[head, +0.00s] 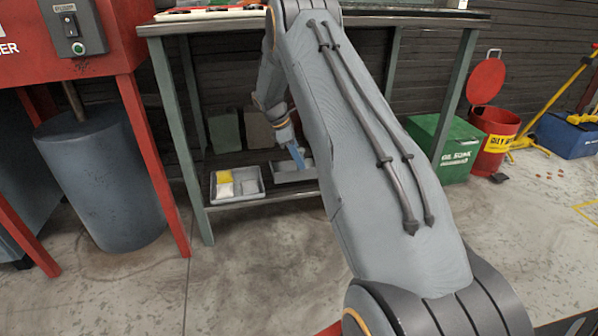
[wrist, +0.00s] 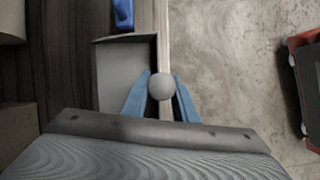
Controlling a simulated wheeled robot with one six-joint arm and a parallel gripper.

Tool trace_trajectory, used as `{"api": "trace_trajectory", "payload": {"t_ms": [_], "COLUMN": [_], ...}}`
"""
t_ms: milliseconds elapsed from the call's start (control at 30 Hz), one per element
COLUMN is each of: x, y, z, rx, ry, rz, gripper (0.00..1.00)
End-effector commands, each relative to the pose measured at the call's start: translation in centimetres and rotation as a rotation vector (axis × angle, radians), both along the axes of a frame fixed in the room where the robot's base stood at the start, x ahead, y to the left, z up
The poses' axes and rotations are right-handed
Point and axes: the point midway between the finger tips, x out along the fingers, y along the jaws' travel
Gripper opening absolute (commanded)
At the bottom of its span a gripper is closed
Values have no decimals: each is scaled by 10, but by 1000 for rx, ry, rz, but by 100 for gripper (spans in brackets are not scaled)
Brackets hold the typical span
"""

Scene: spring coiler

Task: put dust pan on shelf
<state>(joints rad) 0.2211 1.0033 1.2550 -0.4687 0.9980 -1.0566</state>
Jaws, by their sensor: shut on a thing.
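My gripper (wrist: 161,92) has its blue fingers closed around a grey rounded piece, which looks like the handle end of the dust pan. The dust pan (wrist: 118,72) appears to be the grey, shallow, walled piece just ahead of the fingers in the wrist view. It lies at the front edge of the lower shelf (wrist: 66,60). In the head view my gripper (head: 297,156) points down over a grey tray-like piece (head: 290,177), probably this same pan, on the lower shelf (head: 240,204). My arm hides the right part of the shelf.
A grey bin (head: 222,196) with yellow and white items stands left on the lower shelf. A blue object (wrist: 122,14) lies beyond the pan. The workbench top (head: 400,18) is above. A green box (head: 450,150) and red can (head: 495,135) stand right. Front floor is clear.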

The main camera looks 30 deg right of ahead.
Motion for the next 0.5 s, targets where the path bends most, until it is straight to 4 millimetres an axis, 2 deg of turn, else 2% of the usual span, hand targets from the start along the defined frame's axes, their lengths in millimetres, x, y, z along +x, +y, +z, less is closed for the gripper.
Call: {"api": "trace_trajectory", "payload": {"t_ms": [267, 500], "x": [1, 0], "y": [0, 0], "z": [-41, -44], "rx": [0, 0], "ry": [0, 0], "rz": [0, 0], "gripper": [0, 0]}}
